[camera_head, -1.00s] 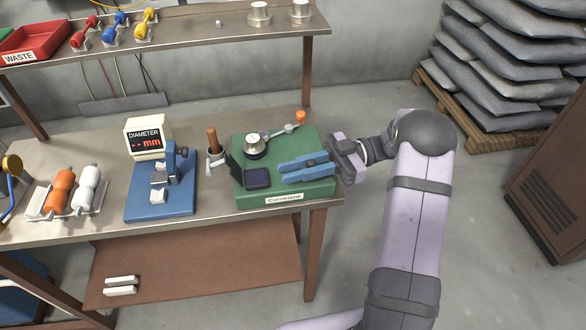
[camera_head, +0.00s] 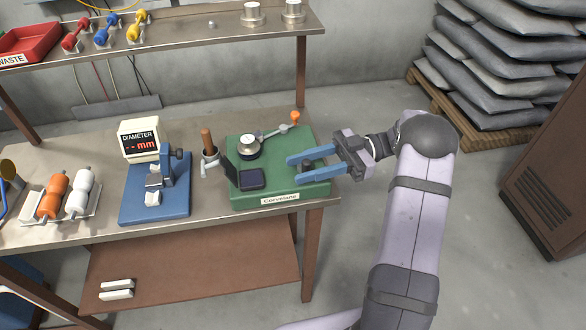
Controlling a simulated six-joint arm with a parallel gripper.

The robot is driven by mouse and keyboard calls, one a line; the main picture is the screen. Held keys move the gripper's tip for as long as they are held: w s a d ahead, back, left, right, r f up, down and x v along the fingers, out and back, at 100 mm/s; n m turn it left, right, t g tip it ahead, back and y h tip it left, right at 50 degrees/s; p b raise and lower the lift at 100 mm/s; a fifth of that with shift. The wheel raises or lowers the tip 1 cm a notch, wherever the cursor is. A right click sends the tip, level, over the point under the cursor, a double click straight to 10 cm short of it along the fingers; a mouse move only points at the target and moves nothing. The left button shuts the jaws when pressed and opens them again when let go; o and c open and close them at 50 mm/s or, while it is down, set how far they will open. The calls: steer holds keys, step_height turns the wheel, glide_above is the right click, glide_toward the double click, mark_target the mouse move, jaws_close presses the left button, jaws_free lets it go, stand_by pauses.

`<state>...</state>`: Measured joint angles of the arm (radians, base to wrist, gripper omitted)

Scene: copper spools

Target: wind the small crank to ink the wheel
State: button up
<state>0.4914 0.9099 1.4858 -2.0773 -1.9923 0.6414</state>
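The green base (camera_head: 281,200) labelled "Corvelane" sits at the right end of the bench. On it stand a silver-topped round wheel (camera_head: 249,147) and a thin metal arm (camera_head: 275,131) with an orange knob (camera_head: 295,116) at its far end. A dark square pad (camera_head: 251,180) with a raised lid lies at the front left. My gripper (camera_head: 293,170) reaches in from the right over the base. Its blue fingers are apart. A small dark stub (camera_head: 307,165) shows between them; I cannot tell whether either finger touches it. The orange knob is clear of the fingers.
Orange (camera_head: 53,195) and white (camera_head: 82,190) spools lie farther left. A shelf (camera_head: 180,32) runs above the back.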

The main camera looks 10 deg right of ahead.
steer(key=shift+w+d+r+p, duration=0.1)
steer(key=shift+d+r+p, duration=0.15)
steer(key=shift+d, duration=0.15)
steer(key=shift+w+d+r+p, duration=0.1)
steer(key=shift+d+p, duration=0.15)
steer(key=shift+d, duration=0.15)
steer(key=shift+d+r+p, duration=0.1)
steer(key=shift+d+p, duration=0.25)
steer(key=shift+p, duration=0.8)
steer(key=shift+d+p, duration=0.5)
steer(key=shift+p, duration=0.65)
steer(key=shift+d+f+p, duration=0.15)
steer(key=shift+f+p, duration=0.1)
steer(key=shift+p, duration=0.1)
steer(key=shift+f, duration=0.15)
